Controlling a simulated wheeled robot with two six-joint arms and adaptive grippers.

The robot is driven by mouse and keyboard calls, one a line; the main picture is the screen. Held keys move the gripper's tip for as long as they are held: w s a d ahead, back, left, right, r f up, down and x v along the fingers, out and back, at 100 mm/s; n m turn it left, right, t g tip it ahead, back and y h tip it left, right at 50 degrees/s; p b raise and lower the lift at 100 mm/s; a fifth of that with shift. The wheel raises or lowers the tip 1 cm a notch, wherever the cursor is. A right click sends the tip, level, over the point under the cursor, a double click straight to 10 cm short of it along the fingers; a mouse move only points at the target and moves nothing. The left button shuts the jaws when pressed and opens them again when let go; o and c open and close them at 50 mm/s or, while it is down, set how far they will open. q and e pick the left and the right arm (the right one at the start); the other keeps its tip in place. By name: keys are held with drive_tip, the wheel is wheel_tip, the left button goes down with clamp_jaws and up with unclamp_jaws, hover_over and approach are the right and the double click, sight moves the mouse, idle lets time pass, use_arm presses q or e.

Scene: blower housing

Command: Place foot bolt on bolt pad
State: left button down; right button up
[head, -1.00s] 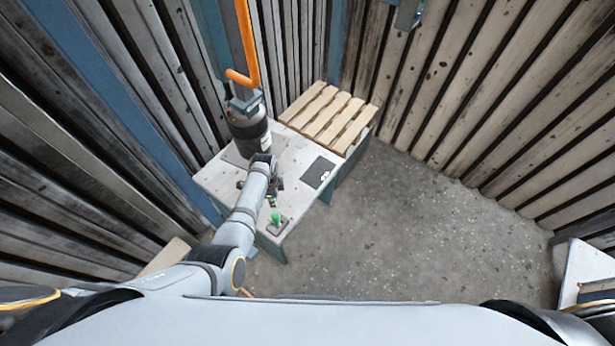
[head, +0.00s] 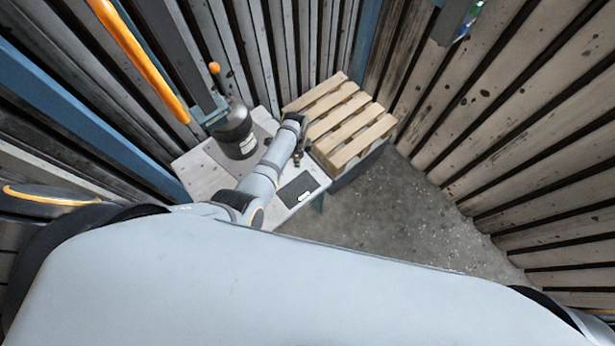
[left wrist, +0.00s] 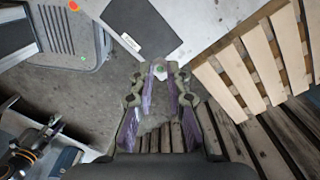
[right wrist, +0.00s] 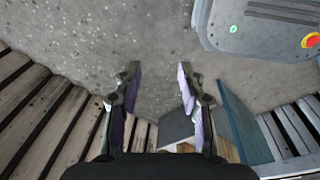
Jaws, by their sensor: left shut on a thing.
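My left gripper (head: 298,158) is over the back right part of the table, between the dark rectangular pad and the wooden pallet. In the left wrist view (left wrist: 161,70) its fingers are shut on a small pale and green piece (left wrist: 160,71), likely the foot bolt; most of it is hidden. The dark pad (head: 292,190), perhaps the bolt pad, lies flat on the table with a small pale mark; it also shows in the left wrist view (left wrist: 140,25), apart from the fingertips. My right gripper (right wrist: 157,75) is open and empty over the floor.
The pale table (head: 200,174) bears a dark cylindrical housing (head: 235,132) left of my arm. A slatted wooden pallet (head: 345,118) adjoins its right. An orange bar (head: 140,55) stands at the left. Slatted walls enclose the corner; the floor (head: 390,205) is clear.

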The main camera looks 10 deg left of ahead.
use_arm(q)
drive_tip(key=s+a+f+n+p, duration=0.15)
drive_tip(key=s+n+p, duration=0.25)
drive_tip(key=s+n, duration=0.45)
drive_tip(key=s+a+n+p, duration=0.25)
drive_tip(key=s+n, duration=0.35)
drive_tip(key=s, duration=0.5)
use_arm(e)
wheel_tip(320, 180, up, 8)
use_arm(q)
drive_tip(key=w+f+b, duration=0.3)
drive_tip(key=w+b, duration=0.1)
drive_tip(key=b, duration=0.2)
drive_tip(key=w+d+f+b, duration=0.1)
drive_tip(key=w+f+b, duration=0.2)
drive_tip(key=b, duration=0.3)
drive_tip(key=w+d+f+b, duration=0.1)
drive_tip(key=w+f+b, duration=0.3)
drive_tip(key=w+b, duration=0.2)
drive_tip(key=shift+w+b, duration=0.15)
drive_tip(key=shift+b, duration=0.15)
drive_tip(key=shift+w+r, duration=0.1)
drive_tip(key=shift+w, duration=0.05)
use_arm(e)
wheel_tip(320, 180, down, 19)
drive_tip(key=s+a, duration=0.1)
drive_tip(key=s, duration=0.1)
drive_tip(key=shift+a+f, duration=0.15)
drive_tip(key=shift+a, duration=0.05)
